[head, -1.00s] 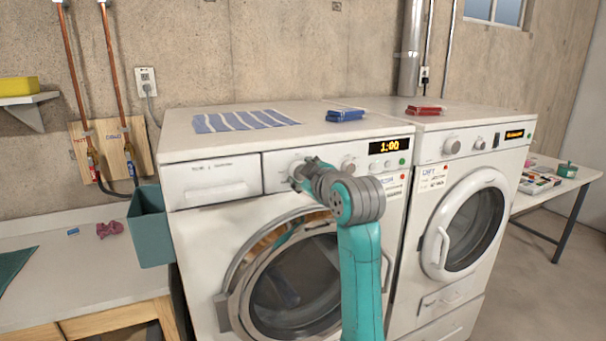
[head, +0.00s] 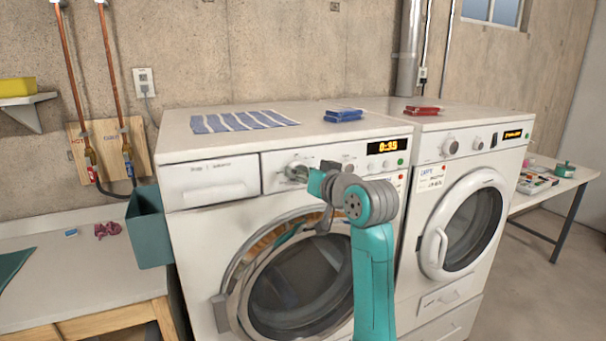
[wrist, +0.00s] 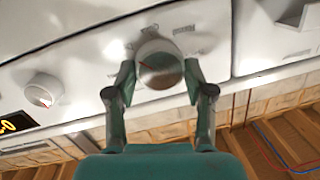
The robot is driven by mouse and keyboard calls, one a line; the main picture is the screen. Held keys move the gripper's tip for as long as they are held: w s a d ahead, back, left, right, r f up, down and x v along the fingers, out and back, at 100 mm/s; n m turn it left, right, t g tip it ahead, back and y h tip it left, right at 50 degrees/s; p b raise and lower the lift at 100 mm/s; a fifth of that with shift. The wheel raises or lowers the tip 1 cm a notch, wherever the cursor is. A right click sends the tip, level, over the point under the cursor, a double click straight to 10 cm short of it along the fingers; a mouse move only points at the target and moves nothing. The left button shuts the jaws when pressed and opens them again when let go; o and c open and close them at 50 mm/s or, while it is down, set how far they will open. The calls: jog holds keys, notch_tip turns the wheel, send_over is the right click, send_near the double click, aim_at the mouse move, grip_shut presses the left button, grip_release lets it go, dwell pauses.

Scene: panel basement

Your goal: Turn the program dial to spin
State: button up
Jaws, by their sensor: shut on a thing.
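The program dial (head: 297,171) is the left silver knob on the left washer's panel, beside the detergent drawer. In the wrist view the dial (wrist: 160,60) sits between my two fingertips. My gripper (wrist: 159,76) is shut on it, one finger at each side. In the head view my wrist hides part of the panel right of the dial. Printed program marks lie around the dial, too blurred to read. The washer's display (head: 387,146) appears to read 0:35. A second, smaller knob (wrist: 43,90) with a red pointer stands apart from my fingers.
The washer's round door (head: 290,290) lies below my arm. A white dryer (head: 460,200) stands to the right. A striped cloth (head: 243,121) and a blue folded item (head: 343,115) lie on the washer top. A teal bin (head: 148,228) hangs at the washer's left side.

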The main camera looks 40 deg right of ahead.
jog(key=m, duration=0.9)
jog(key=m+t+h, duration=0.1)
jog(key=m, duration=0.8)
jog(key=f+m+t+h, duration=0.1)
jog(key=m, duration=0.8)
jog(key=shift+a+m, duration=0.1)
jog(key=shift+m, duration=0.2)
jog(key=shift+w, duration=0.1)
jog(key=o, duration=1.2)
